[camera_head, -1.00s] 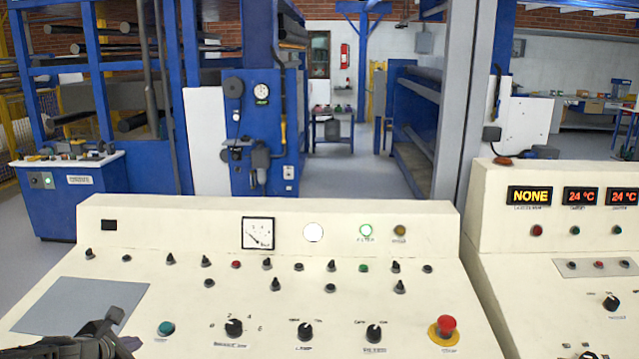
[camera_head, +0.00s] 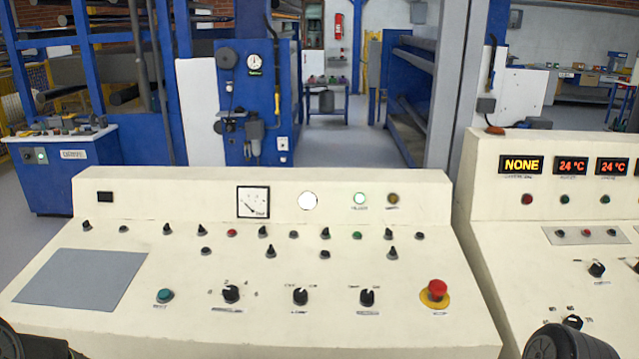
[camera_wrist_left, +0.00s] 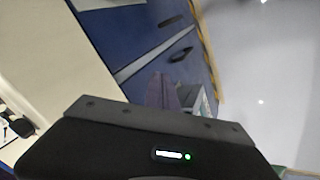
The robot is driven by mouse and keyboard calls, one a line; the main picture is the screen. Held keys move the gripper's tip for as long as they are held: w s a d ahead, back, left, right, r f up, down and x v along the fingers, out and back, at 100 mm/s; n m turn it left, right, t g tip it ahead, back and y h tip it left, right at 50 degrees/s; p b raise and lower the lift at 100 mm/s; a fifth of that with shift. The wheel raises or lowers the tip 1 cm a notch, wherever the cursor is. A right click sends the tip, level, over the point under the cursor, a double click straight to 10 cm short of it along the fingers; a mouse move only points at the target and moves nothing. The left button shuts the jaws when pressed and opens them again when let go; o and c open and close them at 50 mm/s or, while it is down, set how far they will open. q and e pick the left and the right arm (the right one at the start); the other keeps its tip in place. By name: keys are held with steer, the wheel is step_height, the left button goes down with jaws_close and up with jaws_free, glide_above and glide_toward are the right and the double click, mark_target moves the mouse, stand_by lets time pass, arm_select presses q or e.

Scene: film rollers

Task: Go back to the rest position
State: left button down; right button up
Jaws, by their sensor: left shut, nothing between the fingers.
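My left gripper (camera_wrist_left: 170,92) shows blurred in the left wrist view, beyond its dark body, shut with nothing held. In the head view only dark parts of my arms show, at the bottom left and bottom right corners, and neither gripper's fingers show there. The cream control console (camera_head: 330,330) fills the foreground. It carries a red emergency button (camera_head: 437,290), a green button (camera_head: 165,295), black knobs, a dial gauge (camera_head: 253,202) and a grey flat panel (camera_head: 80,279). Nothing touches the panel.
A second console (camera_head: 520,240) with lit displays stands at the right. Blue machine frames (camera_head: 258,100) stand behind, with open grey floor (camera_head: 345,150) between them. In the left wrist view, a cream surface (camera_wrist_left: 45,60) lies at the left and blue cabinetry (camera_wrist_left: 150,40) at centre.

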arm_select(q)
steer(key=s+d+f+m+g+h, duration=0.2)
steer(key=s+d+f+m, duration=0.2)
steer(key=s+d, duration=0.6)
steer(key=s+d+f+m+g+h, duration=0.1)
steer(key=s+d+f+m+g, duration=0.2)
steer(key=s+d+f, duration=0.5)
steer(key=s+d+m, duration=0.1)
steer(key=s+d, duration=0.1)
steer(key=d, duration=0.1)
steer(key=shift+d+f+m+h, duration=0.15)
steer(key=shift+f+m+h, duration=0.2)
steer(key=shift+m+h, duration=0.05)
steer(key=shift+f, duration=0.1)
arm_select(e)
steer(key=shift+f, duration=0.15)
